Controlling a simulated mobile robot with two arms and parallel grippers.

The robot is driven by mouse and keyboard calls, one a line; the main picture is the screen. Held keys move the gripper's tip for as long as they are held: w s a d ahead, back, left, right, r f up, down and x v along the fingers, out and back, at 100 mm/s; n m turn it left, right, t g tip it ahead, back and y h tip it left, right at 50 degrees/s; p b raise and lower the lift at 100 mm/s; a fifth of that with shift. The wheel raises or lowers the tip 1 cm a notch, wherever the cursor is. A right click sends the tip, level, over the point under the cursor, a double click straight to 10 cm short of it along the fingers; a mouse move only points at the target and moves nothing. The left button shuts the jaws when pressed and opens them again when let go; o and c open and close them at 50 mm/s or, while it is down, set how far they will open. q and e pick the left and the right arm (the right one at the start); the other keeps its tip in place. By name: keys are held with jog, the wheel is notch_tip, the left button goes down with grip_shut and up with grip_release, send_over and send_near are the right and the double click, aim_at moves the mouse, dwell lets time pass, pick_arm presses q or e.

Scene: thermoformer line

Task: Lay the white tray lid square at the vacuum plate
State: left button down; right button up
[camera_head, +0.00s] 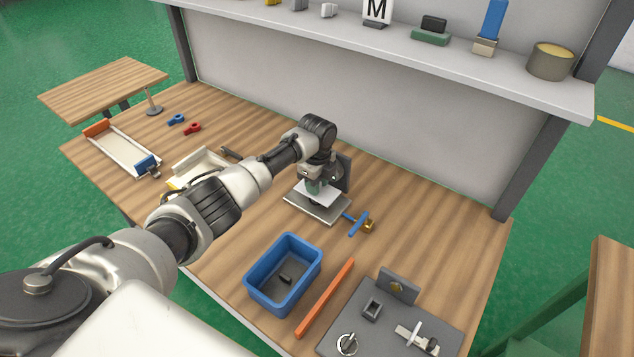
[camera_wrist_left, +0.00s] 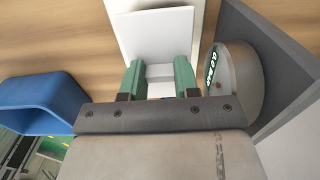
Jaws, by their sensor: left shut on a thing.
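My left gripper (camera_head: 317,188) is over the vacuum plate and shut on the white tray lid (camera_head: 322,195). In the left wrist view, its green fingertips (camera_wrist_left: 158,78) grip a pale block-like part at the near side of the white lid (camera_wrist_left: 160,38). The vacuum plate (camera_head: 302,207) is a light grey flat plate on the bench, with a dark upright panel at its back. The lid is over the plate; I cannot tell whether it touches it. The gripper hides part of the lid. My right gripper is not in view.
A blue-handled valve (camera_head: 357,223) sits right of the plate. A blue bin (camera_head: 263,292) with a dark piece inside and an orange bar (camera_head: 325,297) are nearer. A white tray-like fixture (camera_head: 190,166) stands left. A shelf (camera_head: 470,78) overhangs the bench's back.

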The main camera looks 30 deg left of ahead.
pick_arm(q)
jog(key=shift+f+b, duration=0.9)
jog(key=shift+f, duration=0.7)
jog(key=c, duration=0.7)
grip_release()
jog(key=shift+c, duration=0.2)
jog(key=shift+r, duration=0.1)
notch_tip(320, 180, up, 11)
jog(key=shift+f, duration=0.1)
